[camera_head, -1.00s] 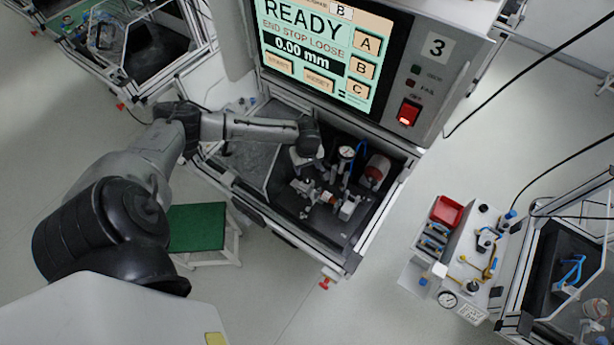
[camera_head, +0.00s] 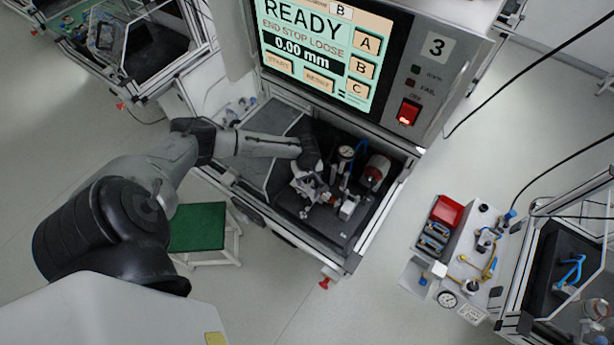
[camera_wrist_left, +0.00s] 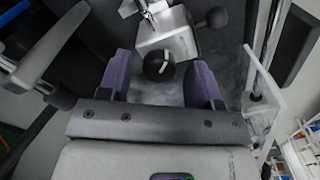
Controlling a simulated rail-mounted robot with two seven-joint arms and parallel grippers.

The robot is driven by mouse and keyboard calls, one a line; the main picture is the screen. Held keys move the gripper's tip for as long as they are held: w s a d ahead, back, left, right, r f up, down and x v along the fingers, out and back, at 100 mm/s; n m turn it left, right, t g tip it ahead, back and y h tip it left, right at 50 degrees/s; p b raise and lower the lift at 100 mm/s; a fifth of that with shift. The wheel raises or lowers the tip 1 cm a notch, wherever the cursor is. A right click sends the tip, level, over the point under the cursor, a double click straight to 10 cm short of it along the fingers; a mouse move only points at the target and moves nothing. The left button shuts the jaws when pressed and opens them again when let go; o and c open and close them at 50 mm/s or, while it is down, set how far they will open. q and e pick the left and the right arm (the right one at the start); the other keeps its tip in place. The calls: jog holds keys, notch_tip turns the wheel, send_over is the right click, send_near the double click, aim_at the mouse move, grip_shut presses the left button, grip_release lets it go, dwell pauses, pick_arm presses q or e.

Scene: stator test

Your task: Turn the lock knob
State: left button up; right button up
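The lock knob (camera_wrist_left: 158,66) is a round black knob with a pale mark, on a light metal block (camera_wrist_left: 176,42) in the left wrist view. My left gripper (camera_wrist_left: 161,72) is open, with one dark finger on each side of the knob and a visible gap on both sides. In the head view the left gripper (camera_head: 308,188) is low inside the test station, over the metal fixture. It hides much of the fixture, and I cannot make out the knob there. My right gripper is not in view.
The station's screen (camera_head: 320,50) reads READY, END STOP LOOSE, 0.00 mm. A dial gauge (camera_head: 346,153) and a red cylinder (camera_head: 376,172) stand close right of the gripper. A clear panel (camera_wrist_left: 262,95) is at the right in the wrist view. A green-topped stool (camera_head: 197,227) is outside.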

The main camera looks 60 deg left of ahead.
pick_arm(q)
jog(key=c, duration=0.9)
jog(key=shift+o, duration=0.2)
jog(key=shift+r, duration=0.1)
jog(key=shift+m+p, duration=0.8)
jog(key=shift+m, duration=0.4)
jog(key=m+p, duration=0.1)
jog(key=m, duration=0.2)
jog(key=shift+m, duration=0.3)
jog(key=m+p, duration=0.1)
jog(key=m, duration=1)
jog(key=shift+m, duration=0.3)
